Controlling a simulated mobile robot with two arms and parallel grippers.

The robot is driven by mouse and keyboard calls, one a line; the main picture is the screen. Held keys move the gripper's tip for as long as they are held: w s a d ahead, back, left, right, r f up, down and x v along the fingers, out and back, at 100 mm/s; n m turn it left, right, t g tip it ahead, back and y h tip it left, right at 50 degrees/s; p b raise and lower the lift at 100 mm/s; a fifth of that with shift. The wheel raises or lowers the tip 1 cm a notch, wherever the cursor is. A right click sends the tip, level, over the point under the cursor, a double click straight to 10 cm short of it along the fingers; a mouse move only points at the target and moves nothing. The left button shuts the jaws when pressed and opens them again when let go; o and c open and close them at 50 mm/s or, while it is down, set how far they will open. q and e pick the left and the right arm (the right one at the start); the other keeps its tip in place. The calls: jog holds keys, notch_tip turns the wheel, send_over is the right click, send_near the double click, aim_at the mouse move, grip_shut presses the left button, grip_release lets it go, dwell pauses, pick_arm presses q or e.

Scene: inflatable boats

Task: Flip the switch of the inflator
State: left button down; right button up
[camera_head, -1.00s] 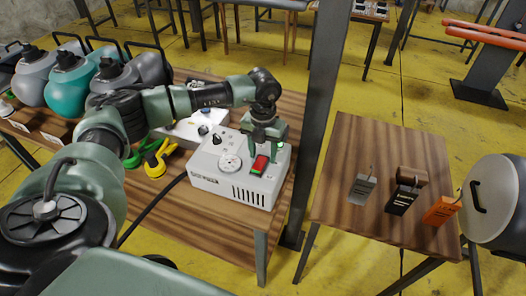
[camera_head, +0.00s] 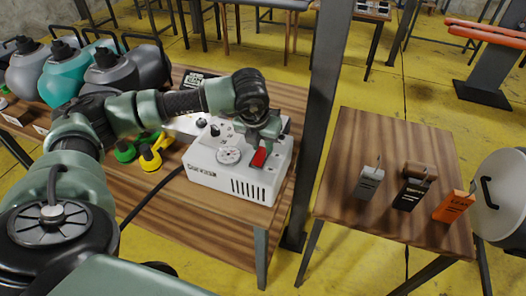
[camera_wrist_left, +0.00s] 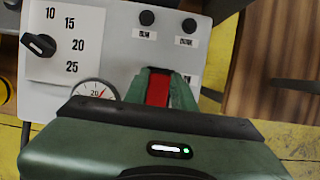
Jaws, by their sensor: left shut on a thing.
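The inflator (camera_head: 235,176) is a white box with a round gauge (camera_head: 228,156), dark knobs and a red switch (camera_head: 260,157) on its top. My left gripper (camera_head: 264,146) is down at the switch, its wrist tilted. In the left wrist view the red switch (camera_wrist_left: 158,89) lies between the two green fingers of my left gripper (camera_wrist_left: 160,84), which is shut on it. The body of the gripper hides the lower part of the switch there. The gauge (camera_wrist_left: 96,91) and a black dial knob (camera_wrist_left: 40,45) show to the left. My right gripper is not in view.
Grey and teal bottle-like containers (camera_head: 70,78) stand at the left on the wooden table. Yellow and green tools (camera_head: 152,155) lie left of the inflator. A dark post (camera_head: 325,110) rises just right of it. A second table (camera_head: 390,135) holds several tagged items.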

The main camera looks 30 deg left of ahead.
aim_at(259, 158)
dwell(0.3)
pick_arm(q)
jog(key=c, duration=1.2)
grip_release()
jog(key=shift+o, duration=0.2)
jog(key=shift+r, duration=0.1)
jog(key=b+v, duration=0.1)
jog(key=v, duration=0.6)
jog(key=shift+s+r, duration=0.15)
jog(key=shift+r, duration=0.2)
jog(key=shift+f, duration=0.1)
